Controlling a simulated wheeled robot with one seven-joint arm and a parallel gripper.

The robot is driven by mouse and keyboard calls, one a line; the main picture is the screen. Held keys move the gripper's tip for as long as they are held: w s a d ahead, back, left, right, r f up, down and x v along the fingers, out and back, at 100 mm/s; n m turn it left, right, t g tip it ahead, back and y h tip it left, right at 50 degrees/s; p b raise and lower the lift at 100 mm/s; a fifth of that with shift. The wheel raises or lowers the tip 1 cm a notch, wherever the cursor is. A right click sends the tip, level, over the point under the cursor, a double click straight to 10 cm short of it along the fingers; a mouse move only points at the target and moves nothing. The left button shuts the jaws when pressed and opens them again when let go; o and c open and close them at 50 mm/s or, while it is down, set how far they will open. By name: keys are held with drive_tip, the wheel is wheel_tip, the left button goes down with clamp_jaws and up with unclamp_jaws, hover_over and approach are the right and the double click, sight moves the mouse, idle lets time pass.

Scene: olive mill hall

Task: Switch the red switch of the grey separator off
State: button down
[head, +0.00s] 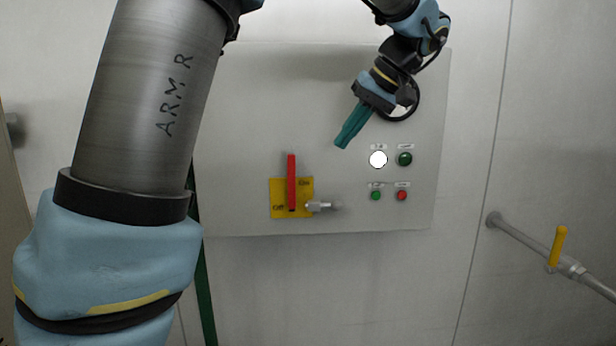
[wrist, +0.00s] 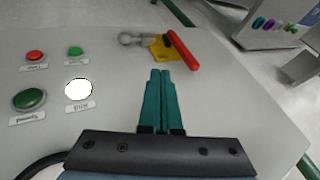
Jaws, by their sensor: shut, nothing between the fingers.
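The red switch (head: 291,180) is a long lever on a yellow plate (head: 276,192) marked On at the upper right and Off at the lower left. The lever stands upright in the head view. The red lever (wrist: 182,50) and yellow plate (wrist: 160,50) also show in the wrist view, beyond the fingertips. The switch is on a grey panel (head: 240,130) of the separator. My gripper (head: 342,145) has teal fingers, shut and empty, above and to the right of the lever and apart from it. My gripper's fingers (wrist: 160,73) point toward the switch in the wrist view.
A metal fitting (head: 322,206) sticks out just right of the yellow plate. A white lamp (head: 378,159), a dark green button (head: 405,159), a small green button (head: 376,196) and a red button (head: 402,195) sit to the right. A pipe with a yellow handle (head: 558,246) is at far right.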

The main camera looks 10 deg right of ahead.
drive_tip(key=shift+s+d+r, duration=0.35)
drive_tip(key=shift+d+r, duration=0.3)
drive_tip(key=shift+d, duration=0.05)
drive_tip(key=p, duration=0.2)
approach(292, 184)
drive_tip(key=w+d+f, duration=0.2)
drive_tip(key=d+f, duration=0.1)
drive_tip(key=shift+w+d+f, duration=0.15)
drive_tip(key=shift+w+d, duration=0.1)
drive_tip(key=shift+w, duration=0.15)
drive_tip(key=shift+w+a+f+p, duration=0.15)
drive_tip(key=shift+a+p, duration=0.1)
drive_tip(key=shift+a, duration=0.45)
drive_tip(key=shift+w+a+f+p, duration=0.1)
drive_tip(key=shift+a+p, duration=0.15)
drive_tip(key=shift+a, duration=0.5)
drive_tip(key=shift+w+a+f+p, duration=0.15)
drive_tip(key=shift+a+p, duration=0.1)
drive_tip(key=shift+a, duration=0.45)
drive_tip(key=shift+a, duration=0.1)
